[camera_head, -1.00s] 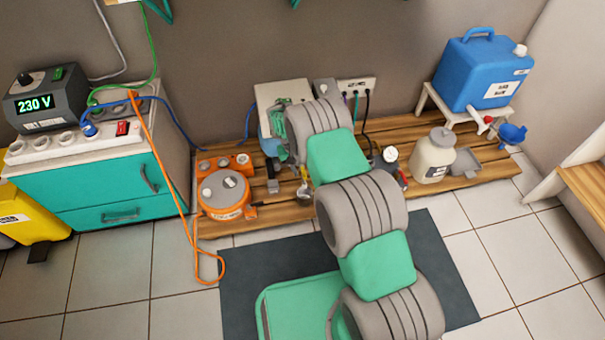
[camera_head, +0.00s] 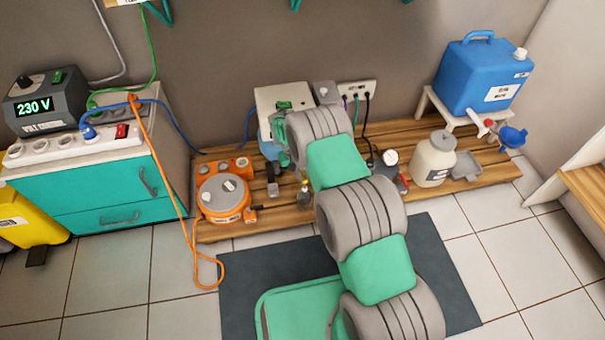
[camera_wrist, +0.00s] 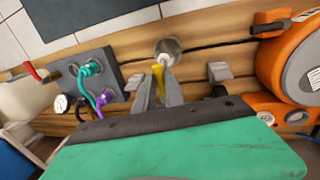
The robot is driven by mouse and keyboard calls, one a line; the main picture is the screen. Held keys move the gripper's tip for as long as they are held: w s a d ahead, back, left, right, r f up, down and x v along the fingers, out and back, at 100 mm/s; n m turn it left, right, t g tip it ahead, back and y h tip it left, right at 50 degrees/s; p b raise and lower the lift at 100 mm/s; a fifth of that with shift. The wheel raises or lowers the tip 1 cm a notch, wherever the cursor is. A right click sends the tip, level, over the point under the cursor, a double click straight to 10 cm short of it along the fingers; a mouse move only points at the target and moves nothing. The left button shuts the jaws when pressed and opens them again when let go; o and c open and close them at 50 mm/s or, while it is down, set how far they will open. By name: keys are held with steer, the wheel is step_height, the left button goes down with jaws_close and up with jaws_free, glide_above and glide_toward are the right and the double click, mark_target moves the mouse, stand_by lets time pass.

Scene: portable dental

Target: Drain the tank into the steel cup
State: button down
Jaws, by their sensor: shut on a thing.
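In the wrist view my gripper (camera_wrist: 158,94) is shut on a small yellow handle-like piece (camera_wrist: 158,75), which shows between its two grey fingers. The steel cup (camera_wrist: 168,50) is just beyond the fingertips, by the wooden slats, with its round mouth facing the camera. In the head view the cup (camera_head: 304,200) is small, left of my arm, with the yellow piece (camera_head: 304,184) by it. My gripper is mostly hidden behind my arm there. What the yellow piece is fixed to is hidden. I cannot tell which vessel is the tank.
A round orange unit (camera_head: 222,197) stands on the wooden slatted platform (camera_head: 285,220) at left. A white box (camera_head: 278,97) stands behind. A gauge (camera_head: 391,157), a cream bottle (camera_head: 434,160) and a blue jug (camera_head: 480,75) are at right. An orange cable (camera_head: 180,205) hangs to the floor.

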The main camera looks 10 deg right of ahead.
steer(key=shift+n, duration=0.3)
steer(key=shift+w+d+n+t+y+b, duration=0.15)
steer(key=shift+w+d+n+t+y, duration=0.4)
steer(key=shift+n, duration=2.3)
steer(key=shift+w+d+n+t+y+b, duration=0.2)
steer(key=shift+w+d+n, duration=0.6)
steer(key=shift+n, duration=2.1)
steer(key=shift+w+d+n+t+y+b, duration=0.15)
steer(key=shift+w+d+n+t+y, duration=0.5)
steer(key=shift+n, duration=2.2)
steer(key=shift+s+d+g+h, duration=0.15)
steer(key=shift+d+g+h, duration=0.05)
steer(key=shift+g+h, duration=0.1)
steer(key=c, duration=1.6)
jaws_free()
steer(key=shift+o, duration=1)
steer(key=shift+d, duration=0.1)
steer(key=shift+r, duration=0.1)
